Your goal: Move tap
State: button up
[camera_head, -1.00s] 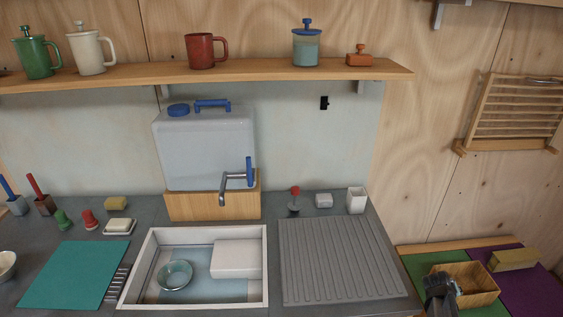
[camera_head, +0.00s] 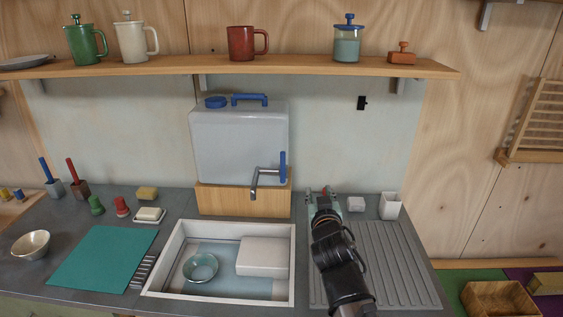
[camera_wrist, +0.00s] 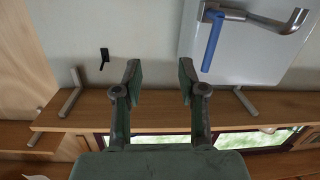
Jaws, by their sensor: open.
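The tap (camera_head: 256,182) has a grey metal spout and an upright blue lever (camera_head: 283,166). It sits on the front of a pale water tank (camera_head: 238,145), above the sink. The spout points left over the sink's back edge in the head view. In the wrist view the picture appears inverted, with the spout (camera_wrist: 262,20) and blue lever (camera_wrist: 212,42) at upper right. My gripper (camera_head: 322,191) is right of the tap, above the back of the draining board, apart from it. Its fingers (camera_wrist: 159,72) are open with nothing between them.
The white sink (camera_head: 170,243) holds a glass bowl (camera_head: 201,267) and a white block (camera_head: 262,257). A ribbed draining board (camera_head: 395,262) lies to the right. A white cup (camera_head: 390,206) and a small pale block (camera_head: 355,204) stand behind it. A shelf (camera_head: 200,68) with mugs runs above.

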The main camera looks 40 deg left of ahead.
aim_at(283, 158)
jog(key=s+a+r+y, duration=0.3)
jog(key=s+r, duration=0.1)
jog(key=s, duration=0.4)
jog(key=shift+g, duration=0.4)
jog(key=p+x, duration=0.1)
jog(key=x, duration=0.7)
jog(key=p+x, duration=0.2)
jog(key=x, duration=0.7)
jog(key=shift+w+f, duration=0.2)
jog(key=shift+w, duration=0.3)
grip_shut()
